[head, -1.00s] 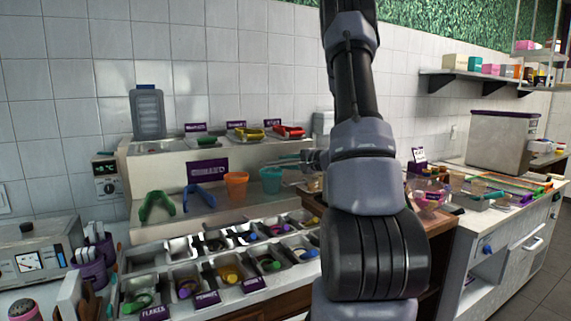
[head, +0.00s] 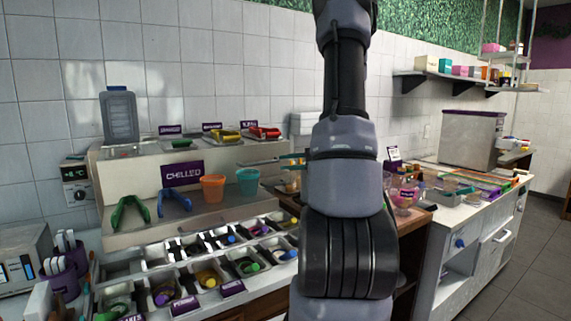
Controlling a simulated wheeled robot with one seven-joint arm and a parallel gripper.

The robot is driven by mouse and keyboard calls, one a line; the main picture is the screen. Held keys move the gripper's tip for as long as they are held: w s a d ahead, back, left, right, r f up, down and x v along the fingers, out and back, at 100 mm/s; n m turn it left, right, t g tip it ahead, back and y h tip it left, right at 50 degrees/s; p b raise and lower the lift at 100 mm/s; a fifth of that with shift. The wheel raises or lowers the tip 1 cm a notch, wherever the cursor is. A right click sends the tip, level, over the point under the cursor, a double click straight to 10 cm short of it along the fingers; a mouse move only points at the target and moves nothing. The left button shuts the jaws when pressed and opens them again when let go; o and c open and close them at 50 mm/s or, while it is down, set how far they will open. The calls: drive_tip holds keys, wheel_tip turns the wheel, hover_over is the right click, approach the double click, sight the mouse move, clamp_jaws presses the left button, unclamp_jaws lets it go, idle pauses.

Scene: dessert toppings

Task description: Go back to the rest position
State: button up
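My arm rises through the middle of the head view and hides part of the counter behind it.
At right are a glass bowl (head: 404,197), a steel box (head: 470,138) and a white cabinet (head: 470,250). Floor (head: 535,250) is clear at far right.

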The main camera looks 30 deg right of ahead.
drive_tip(key=s+a+r+n+g+y, duration=0.25)
drive_tip(key=s+a+r+g, duration=0.2)
drive_tip(key=a, duration=0.55)
drive_tip(key=s+a+r+n+g+y, duration=0.1)
drive_tip(key=s+a+r+n+g, duration=0.3)
drive_tip(key=a, duration=0.6)
drive_tip(key=s+a+r+n+h, duration=0.1)
drive_tip(key=s+h, duration=0.1)
drive_tip(key=s, duration=0.2)
drive_tip(key=s+r+n+t+h, duration=0.1)
drive_tip(key=s+r+h, duration=0.1)
drive_tip(key=s, duration=0.3)
drive_tip(key=s+a+r+n+h, duration=0.1)
drive_tip(key=s+h, duration=0.3)
drive_tip(key=shift+s+a+r, duration=0.15)
drive_tip(key=shift+a+r, duration=0.15)
drive_tip(key=shift+r, duration=0.05)
